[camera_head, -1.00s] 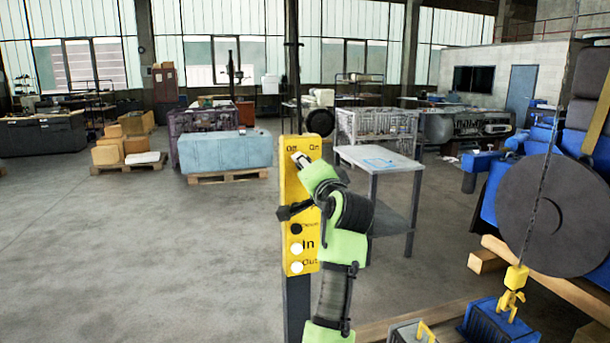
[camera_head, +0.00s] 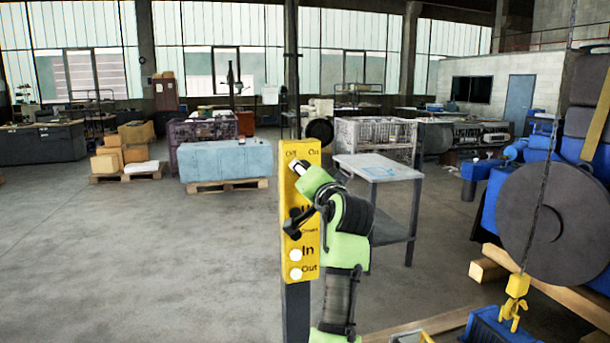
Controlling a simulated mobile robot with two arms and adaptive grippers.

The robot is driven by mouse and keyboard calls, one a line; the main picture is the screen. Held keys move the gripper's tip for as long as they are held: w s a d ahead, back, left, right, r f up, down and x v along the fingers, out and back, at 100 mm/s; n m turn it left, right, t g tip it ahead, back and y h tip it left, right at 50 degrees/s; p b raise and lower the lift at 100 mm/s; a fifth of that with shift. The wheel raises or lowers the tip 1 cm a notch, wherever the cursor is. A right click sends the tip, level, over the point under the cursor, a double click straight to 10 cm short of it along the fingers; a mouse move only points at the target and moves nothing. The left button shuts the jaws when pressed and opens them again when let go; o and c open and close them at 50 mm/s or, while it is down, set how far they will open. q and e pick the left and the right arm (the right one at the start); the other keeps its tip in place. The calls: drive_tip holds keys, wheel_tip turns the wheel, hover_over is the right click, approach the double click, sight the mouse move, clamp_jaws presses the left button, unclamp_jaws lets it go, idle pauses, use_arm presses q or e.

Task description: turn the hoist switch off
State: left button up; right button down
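The hoist control box is a tall yellow panel (camera_head: 292,265) on a dark post, near the middle of the head view. "Off" is printed at its top left and "On" at its top right. A small pale, dark-edged part (camera_head: 299,168), perhaps the switch, shows just under "Off"; my arm partly covers this area. My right arm, green and black, comes up from the bottom in front of the panel's right side. Its dark gripper (camera_head: 297,220) is at the panel's middle, over the upper buttons. Its fingers are too small and overlapped to read, and contact is unclear. My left gripper is out of view.
A grey side table (camera_head: 377,167) stands behind the panel to the right. A yellow hoist hook (camera_head: 515,303) hangs on a chain at lower right, above a blue part. A large dark disc (camera_head: 546,220) and timber are at right. The floor to the left is clear.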

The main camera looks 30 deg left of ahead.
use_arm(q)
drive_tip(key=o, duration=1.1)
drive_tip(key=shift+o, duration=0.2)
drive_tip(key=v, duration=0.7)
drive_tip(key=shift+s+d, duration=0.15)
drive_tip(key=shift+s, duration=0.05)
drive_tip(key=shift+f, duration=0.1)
